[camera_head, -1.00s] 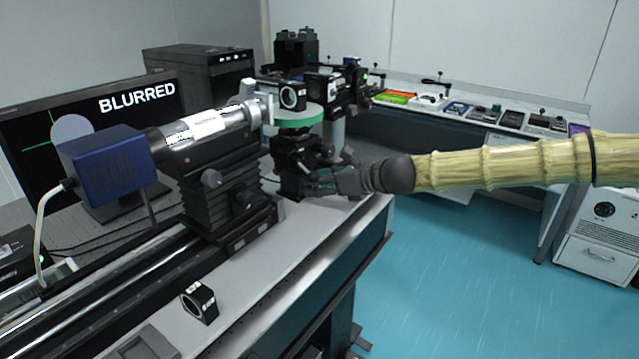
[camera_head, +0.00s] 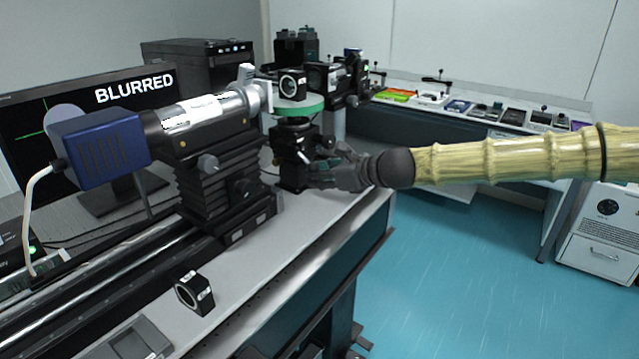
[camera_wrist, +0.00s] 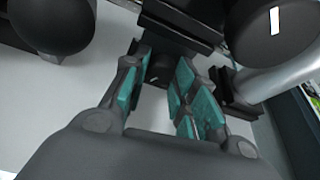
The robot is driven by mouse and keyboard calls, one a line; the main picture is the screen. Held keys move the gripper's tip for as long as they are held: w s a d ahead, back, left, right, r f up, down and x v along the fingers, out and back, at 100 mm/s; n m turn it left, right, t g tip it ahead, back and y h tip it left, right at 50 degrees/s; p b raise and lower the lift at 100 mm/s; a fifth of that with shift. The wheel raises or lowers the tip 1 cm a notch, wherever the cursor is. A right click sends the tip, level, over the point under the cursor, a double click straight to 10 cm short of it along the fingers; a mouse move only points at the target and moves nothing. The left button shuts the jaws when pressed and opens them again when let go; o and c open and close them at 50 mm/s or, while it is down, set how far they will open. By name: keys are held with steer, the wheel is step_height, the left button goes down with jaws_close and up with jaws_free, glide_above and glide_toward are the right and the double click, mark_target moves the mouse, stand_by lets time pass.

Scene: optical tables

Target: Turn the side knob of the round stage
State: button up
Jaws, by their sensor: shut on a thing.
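The round stage (camera_head: 297,107) has a green rim and stands on a black mount at the far end of the bench, with a square black lens holder on top. My gripper (camera_head: 316,168) reaches in from the right, at the mount below the green rim. In the wrist view, the teal-padded fingers of my gripper (camera_wrist: 160,82) are closed around a small dark side knob (camera_wrist: 159,69). Much of the knob is hidden between the pads. In the head view the fingers and the mount hide it.
A blue camera (camera_head: 100,148) on a silver tube stands left of the stage on a black rail carriage. The monitor (camera_head: 75,118) behind it reads BLURRED. A loose black ring holder (camera_head: 194,293) sits on the near bench. Open floor (camera_head: 455,270) lies to the right.

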steer(key=shift+n+t+h+b, duration=0.35)
steer(key=shift+n+b, duration=0.25)
steer(key=shift+b, duration=0.2)
steer(key=o, duration=1)
steer(key=shift+v, duration=6)
steer(key=shift+f, duration=0.1)
